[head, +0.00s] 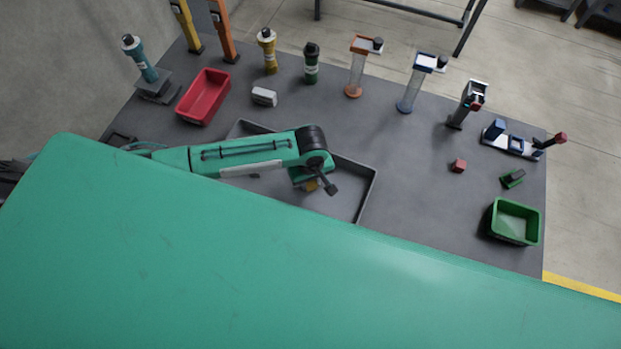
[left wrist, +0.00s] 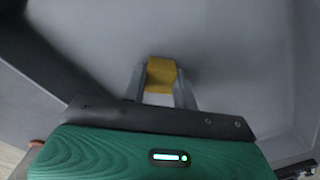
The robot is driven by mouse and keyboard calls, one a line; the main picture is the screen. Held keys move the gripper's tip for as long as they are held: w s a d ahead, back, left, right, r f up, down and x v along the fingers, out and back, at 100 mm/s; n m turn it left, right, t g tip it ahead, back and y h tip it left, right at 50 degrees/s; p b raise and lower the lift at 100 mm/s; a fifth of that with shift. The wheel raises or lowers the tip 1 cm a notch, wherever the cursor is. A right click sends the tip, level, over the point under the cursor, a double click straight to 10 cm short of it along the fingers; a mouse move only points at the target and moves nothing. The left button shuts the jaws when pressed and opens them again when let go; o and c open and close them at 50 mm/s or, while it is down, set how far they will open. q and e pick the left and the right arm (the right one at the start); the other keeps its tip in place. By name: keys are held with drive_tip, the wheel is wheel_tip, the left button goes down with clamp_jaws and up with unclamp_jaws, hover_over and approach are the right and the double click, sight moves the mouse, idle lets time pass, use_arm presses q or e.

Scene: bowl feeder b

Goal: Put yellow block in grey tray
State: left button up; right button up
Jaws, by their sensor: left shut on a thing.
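The yellow block (left wrist: 161,74) is between the fingers of my left gripper (left wrist: 160,88) in the left wrist view. My left gripper (head: 318,187) is shut on it. In the head view only a small bit of the yellow block (head: 311,186) shows beside the gripper. The grey tray (head: 368,190) is a wide, shallow tray on the table, partly covered by my arm and body. The block and gripper are over the tray's inside; the gap to its floor cannot be told. My right gripper is not in view.
A red bin (head: 204,97) and a white block (head: 264,96) are behind the tray. A red block (head: 458,166), a small green item (head: 512,179) and a green bin (head: 514,222) are at the right. Several upright devices line the table's back edge.

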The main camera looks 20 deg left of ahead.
use_arm(q)
drive_tip(key=o, duration=0.9)
drive_tip(key=shift+o, duration=0.2)
wheel_tip(320, 180, up, 12)
drive_tip(key=b, duration=0.1)
drive_tip(key=shift+r+b, duration=0.15)
drive_tip(key=shift+b, duration=0.15)
drive_tip(key=shift+s, duration=0.1)
